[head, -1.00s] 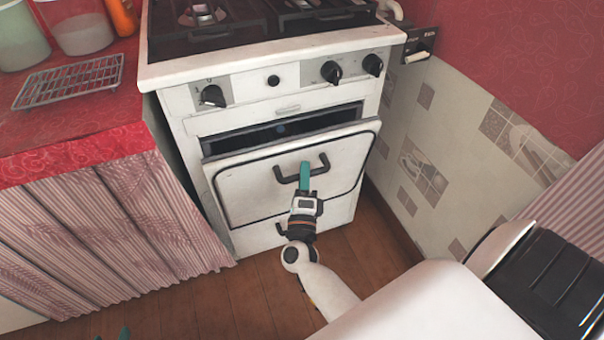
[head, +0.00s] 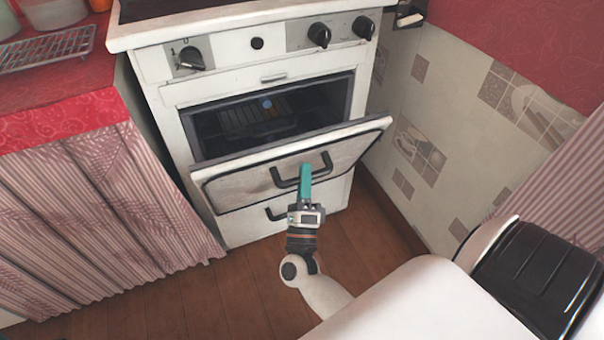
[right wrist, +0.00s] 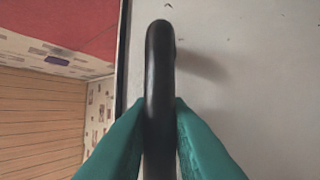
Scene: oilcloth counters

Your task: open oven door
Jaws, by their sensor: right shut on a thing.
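The white oven (head: 176,93) stands against the back wall. Its door (head: 236,186) is partly open, hinged at the bottom and tilted out toward me, so the dark cavity (head: 262,112) and a rack inside show. My right gripper (head: 305,178) is shut on the black door handle (head: 325,163). In the right wrist view the green fingers of my right gripper (right wrist: 160,128) sit on both sides of the handle bar (right wrist: 158,65), with the pale door face (right wrist: 240,60) behind it. My left gripper is not in view.
A counter with a red cloth (head: 62,118) and striped curtain (head: 90,215) stands left of the oven, with a wire rack (head: 45,48) on top. A tiled wall (head: 440,130) is close on the right. Wooden floor (head: 205,297) is clear before the oven. A drawer handle shows below the door.

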